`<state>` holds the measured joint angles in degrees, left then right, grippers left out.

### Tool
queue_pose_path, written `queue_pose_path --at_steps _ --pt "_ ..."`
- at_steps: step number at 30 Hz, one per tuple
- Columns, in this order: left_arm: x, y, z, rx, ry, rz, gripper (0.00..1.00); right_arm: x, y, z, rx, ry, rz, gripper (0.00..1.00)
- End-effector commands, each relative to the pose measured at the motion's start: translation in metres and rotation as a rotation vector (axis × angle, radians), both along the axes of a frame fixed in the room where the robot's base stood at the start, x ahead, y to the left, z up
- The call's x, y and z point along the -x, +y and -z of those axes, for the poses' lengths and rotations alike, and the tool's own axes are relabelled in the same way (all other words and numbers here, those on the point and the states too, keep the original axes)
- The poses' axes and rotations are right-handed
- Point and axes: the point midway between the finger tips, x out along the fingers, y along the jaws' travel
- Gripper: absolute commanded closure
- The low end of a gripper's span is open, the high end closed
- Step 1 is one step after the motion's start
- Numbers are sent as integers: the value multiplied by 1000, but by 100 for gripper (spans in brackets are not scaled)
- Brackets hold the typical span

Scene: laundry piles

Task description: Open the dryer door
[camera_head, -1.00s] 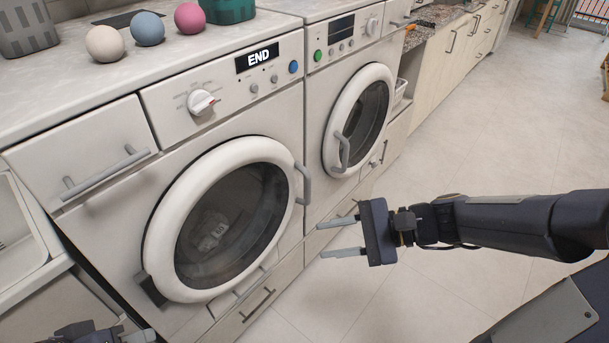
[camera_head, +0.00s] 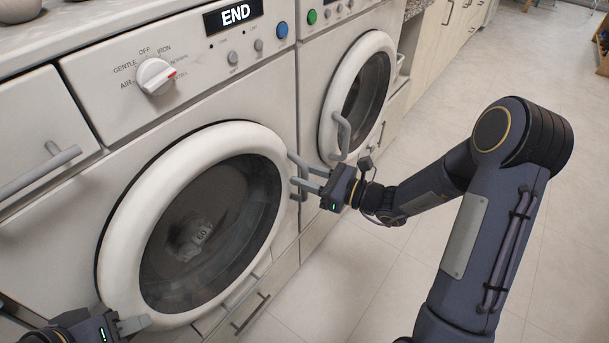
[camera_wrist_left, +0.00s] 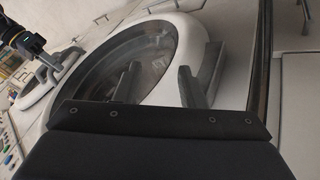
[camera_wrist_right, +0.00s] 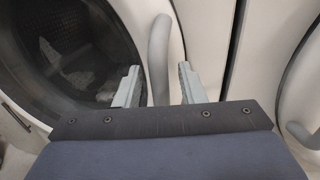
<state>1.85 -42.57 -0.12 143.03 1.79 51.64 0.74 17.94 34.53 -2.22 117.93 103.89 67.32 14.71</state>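The near machine with the END display (camera_head: 236,14) has a shut round door with a white rim (camera_head: 150,190) and dark glass (camera_head: 210,235); dial words such as AIR and IRON suggest the dryer. Its grey door handle (camera_wrist_right: 159,60) is on the door's right side. My right gripper (camera_head: 303,174) is open at this handle. In the right wrist view (camera_wrist_right: 160,85) the handle shows between the two spread fingers; contact cannot be told. My left gripper (camera_head: 125,325) is low at the door's lower left; its fingers are apart in the left wrist view (camera_wrist_left: 158,85).
A second machine with a shut round door (camera_head: 330,125) and its own handle (camera_head: 342,135) stands to the right. A drawer handle (camera_head: 40,172) juts out at the left. A light cloth (camera_head: 190,238) shows behind the glass. The tiled floor (camera_head: 370,285) has free room.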

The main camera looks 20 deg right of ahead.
Motion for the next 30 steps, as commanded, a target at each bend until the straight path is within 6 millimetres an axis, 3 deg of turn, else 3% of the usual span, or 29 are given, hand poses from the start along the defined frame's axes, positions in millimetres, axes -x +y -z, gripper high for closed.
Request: queue_pose_path --at_steps 10,19,30 --pt "0 0 1 0 0 0 64 -4 5 0 1 0 0 64" --pt "0 0 1 0 0 0 64 -4 5 0 1 0 0 100" --pt "0 0 2 0 0 0 64 -6 6 0 2 -1 0 100"
